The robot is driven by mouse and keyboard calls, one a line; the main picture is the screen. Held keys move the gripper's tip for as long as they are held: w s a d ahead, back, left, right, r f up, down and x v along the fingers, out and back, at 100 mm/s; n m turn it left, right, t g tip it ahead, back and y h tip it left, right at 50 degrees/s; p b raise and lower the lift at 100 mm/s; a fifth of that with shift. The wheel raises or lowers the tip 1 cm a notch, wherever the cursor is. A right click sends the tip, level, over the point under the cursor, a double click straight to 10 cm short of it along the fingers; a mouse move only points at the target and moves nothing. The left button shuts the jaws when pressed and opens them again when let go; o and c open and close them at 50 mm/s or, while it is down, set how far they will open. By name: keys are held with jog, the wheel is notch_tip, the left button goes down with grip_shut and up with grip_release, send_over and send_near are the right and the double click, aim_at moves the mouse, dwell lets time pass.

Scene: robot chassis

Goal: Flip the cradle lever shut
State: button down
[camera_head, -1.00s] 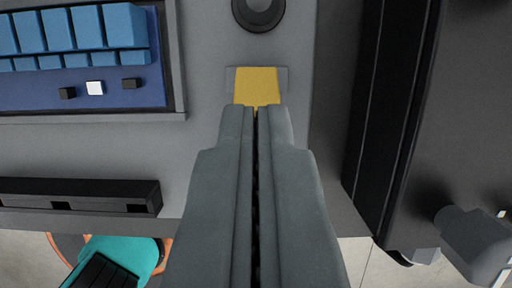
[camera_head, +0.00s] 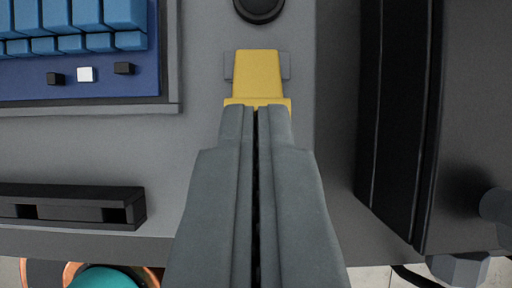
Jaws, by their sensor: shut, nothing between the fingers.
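The yellow cradle lever (camera_head: 258,76) is in the upper middle of the view, on a small grey mount (camera_head: 284,66) on the grey chassis panel. It widens to a lip at its near end. My gripper (camera_head: 255,108) is shut and empty, reaching up from the bottom of the view. Its fingertips are right at the lever's near end and overlap it in the picture. I cannot tell whether they touch it. The fingers hide what lies below the lever.
A blue board (camera_head: 80,80) with blue blocks is at upper left. A black slotted bar (camera_head: 70,206) lies at lower left. A dark round knob (camera_head: 259,8) is above the lever. A large black housing (camera_head: 400,110) stands on the right. Bare grey panel (camera_head: 185,160) lies left of my gripper.

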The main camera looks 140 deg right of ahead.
jog(key=shift+s+d+f, duration=0.1)
jog(key=shift+s+f, duration=0.1)
dwell(0.3)
jog(key=shift+w, duration=0.2)
jog(key=shift+w+a, duration=0.25)
jog(key=shift+a, duration=0.05)
jog(key=shift+f, duration=0.15)
dwell(0.4)
jog(key=shift+w+a+r, duration=0.1)
jog(key=shift+r, duration=0.1)
jog(key=r, duration=0.3)
jog(key=shift+w+a+r, duration=0.2)
jog(key=shift+w+a, duration=0.1)
jog(key=s+v, duration=0.1)
jog(key=v, duration=1)
jog(key=shift+d+f, duration=0.35)
jog(key=shift+d, duration=0.05)
